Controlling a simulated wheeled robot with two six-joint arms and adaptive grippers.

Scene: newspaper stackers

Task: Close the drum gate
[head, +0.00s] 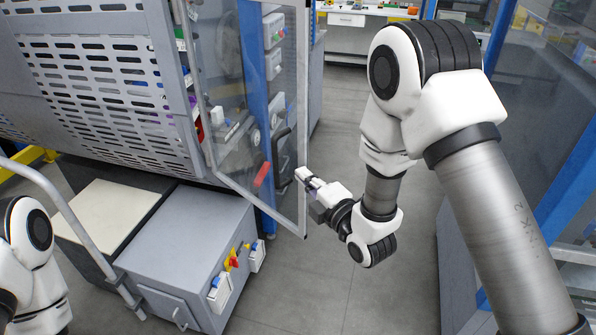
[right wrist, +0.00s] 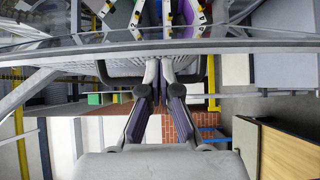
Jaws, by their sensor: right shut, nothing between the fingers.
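The drum gate (head: 303,90) is a tall clear panel in a grey metal frame. It stands swung out from the slotted grey drum housing (head: 105,80), so it is open. My right gripper (head: 303,175) is at the lower part of the gate's free edge, its fingers shut and empty. In the right wrist view, the closed fingers (right wrist: 160,70) point toward a grey frame bar (right wrist: 240,44) and a dark handle-like loop (right wrist: 103,72). I cannot tell whether they touch. My left arm shows at the lower left, but its gripper is out of view.
A grey cabinet (head: 185,245) with a red and yellow switch (head: 233,261) stands below the housing. A curved grey rail (head: 70,215) runs at the left. Glass panels with a blue post (head: 572,175) stand at the right. Grey floor (head: 310,275) is open in the middle.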

